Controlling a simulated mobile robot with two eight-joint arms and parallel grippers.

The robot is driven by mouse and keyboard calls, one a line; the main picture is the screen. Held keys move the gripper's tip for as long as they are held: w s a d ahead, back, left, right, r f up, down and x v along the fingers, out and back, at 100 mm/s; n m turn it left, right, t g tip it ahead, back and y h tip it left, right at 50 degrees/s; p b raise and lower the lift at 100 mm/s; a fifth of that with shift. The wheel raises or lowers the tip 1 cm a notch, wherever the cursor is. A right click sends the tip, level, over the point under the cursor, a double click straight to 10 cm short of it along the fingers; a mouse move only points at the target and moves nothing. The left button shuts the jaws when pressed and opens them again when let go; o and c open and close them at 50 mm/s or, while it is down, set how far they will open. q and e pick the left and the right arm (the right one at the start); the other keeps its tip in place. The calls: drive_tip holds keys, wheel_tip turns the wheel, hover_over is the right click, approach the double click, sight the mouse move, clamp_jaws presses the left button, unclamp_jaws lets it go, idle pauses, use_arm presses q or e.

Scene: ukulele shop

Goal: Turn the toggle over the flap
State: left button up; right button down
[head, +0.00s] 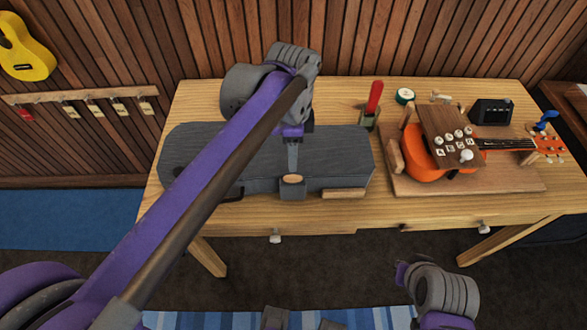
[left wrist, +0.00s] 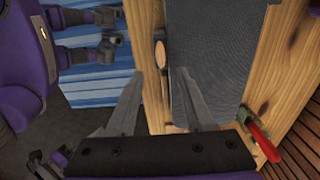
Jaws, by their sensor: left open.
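The dark grey instrument case (head: 345,150) lies shut on the wooden table. At the middle of its front edge is an oval wooden toggle (head: 292,180) on a grey flap (head: 292,192). My left gripper (head: 292,165) reaches down over the case front, close to the toggle. In the left wrist view the toggle (left wrist: 160,55) shows between the tips of my open left fingers (left wrist: 158,75); I cannot tell if they touch it. My right arm's end (head: 402,272) is low at the front, away from the case; its fingers are not clear.
A red-handled clamp (head: 374,98) stands right of the case. An orange ukulele (head: 428,165) lies on a wooden board (head: 500,182) farther right, with a small black box (head: 491,111) behind. A light wood block (head: 344,193) sits at the case's front. Bare tabletop (head: 320,215) lies in front.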

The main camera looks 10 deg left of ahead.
sight(293, 177)
use_arm(q)
wheel_tip(293, 177, down, 9)
drive_tip(key=shift+w+r+b, duration=0.1)
drive_tip(key=shift+r+b, duration=0.1)
drive_tip(key=shift+b, duration=0.1)
clamp_jaws()
idle(0.3)
